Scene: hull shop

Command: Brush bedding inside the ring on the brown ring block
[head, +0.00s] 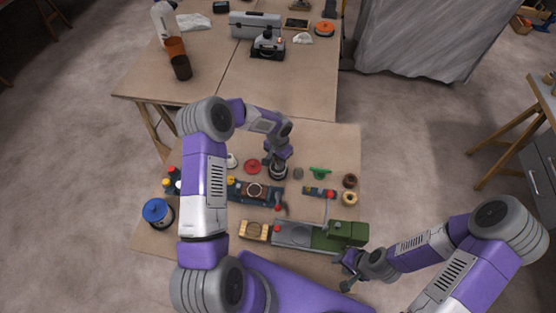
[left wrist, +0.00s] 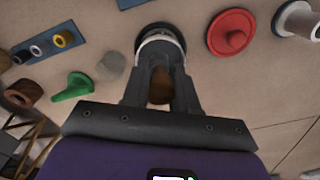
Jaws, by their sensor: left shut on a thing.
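My left gripper (head: 279,160) points down at the back of the work table. In the left wrist view its fingers (left wrist: 160,88) are closed on a brown handle-like piece (left wrist: 160,90), seemingly the brush. A dark round pot with a pale rim (left wrist: 160,32) lies just beyond the fingertips; it also shows in the head view (head: 278,174). Whether the held piece touches the pot is hidden.
A red lidded disc (head: 253,167), a grey disc (head: 298,173) and a green piece (head: 319,174) lie near the pot. A green machine (head: 340,234) and a pale wooden block (head: 253,231) stand in front. A blue tin (head: 157,211) is far left.

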